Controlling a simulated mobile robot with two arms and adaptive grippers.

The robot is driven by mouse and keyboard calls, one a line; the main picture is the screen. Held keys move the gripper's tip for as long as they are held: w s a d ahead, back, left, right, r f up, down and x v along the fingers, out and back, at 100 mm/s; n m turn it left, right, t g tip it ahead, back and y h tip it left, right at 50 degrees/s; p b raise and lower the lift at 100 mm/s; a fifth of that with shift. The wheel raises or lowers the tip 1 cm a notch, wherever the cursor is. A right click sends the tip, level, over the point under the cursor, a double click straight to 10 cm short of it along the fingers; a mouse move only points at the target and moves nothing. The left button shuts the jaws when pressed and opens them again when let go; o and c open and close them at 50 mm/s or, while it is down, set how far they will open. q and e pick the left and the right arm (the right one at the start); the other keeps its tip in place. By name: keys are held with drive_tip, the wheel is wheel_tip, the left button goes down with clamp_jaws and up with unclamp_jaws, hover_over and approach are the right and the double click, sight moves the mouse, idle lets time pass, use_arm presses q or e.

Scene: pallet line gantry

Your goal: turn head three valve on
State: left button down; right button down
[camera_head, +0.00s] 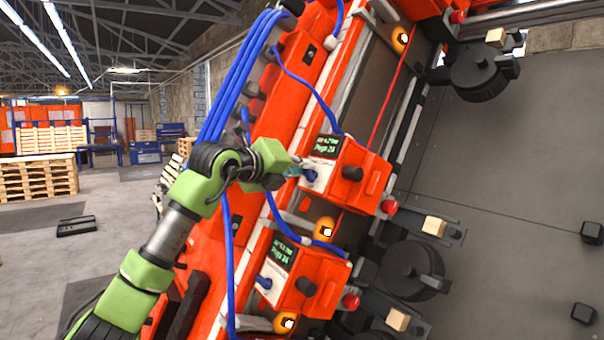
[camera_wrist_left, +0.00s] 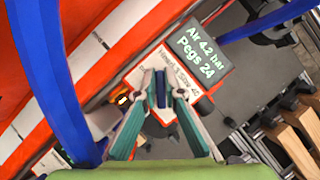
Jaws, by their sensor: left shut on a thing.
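My left gripper (camera_head: 299,172) reaches in from the left to an orange head unit (camera_head: 349,187). It is shut on a blue valve handle (camera_head: 310,176) on the unit's white front plate. In the left wrist view, the teal-grey fingers of the left gripper (camera_wrist_left: 162,92) stand on both sides of the blue valve handle (camera_wrist_left: 161,85). The plate's label (camera_wrist_left: 180,77) seems to read "Head 3". A dark display (camera_wrist_left: 201,45) above it reads "Air 4.2 bar, Pegs 24". The fingers partly hide the handle. My right gripper is not in view.
A second orange head unit (camera_head: 303,288) with its own blue valve handle (camera_head: 263,282) stands below. Blue hoses (camera_head: 241,75) run close to my left arm. Round black wheels (camera_head: 411,270) and wooden blocks (camera_head: 434,226) are at the right. Pallets (camera_head: 38,177) stand far left on open floor.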

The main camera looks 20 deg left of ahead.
use_arm(q)
drive_tip(key=shift+a+f+n+g+y, duration=0.1)
drive_tip(key=shift+n+g+y, duration=0.55)
drive_tip(key=shift+n, duration=1.3)
drive_tip(key=shift+a+f+n+g+y, duration=0.1)
drive_tip(key=shift+n+g+y, duration=0.55)
drive_tip(key=shift+n, duration=1.3)
drive_tip(key=c, duration=2.1)
unclamp_jaws()
drive_tip(key=shift+c, duration=0.2)
drive_tip(key=v, duration=1.2)
drive_tip(key=shift+d, duration=0.15)
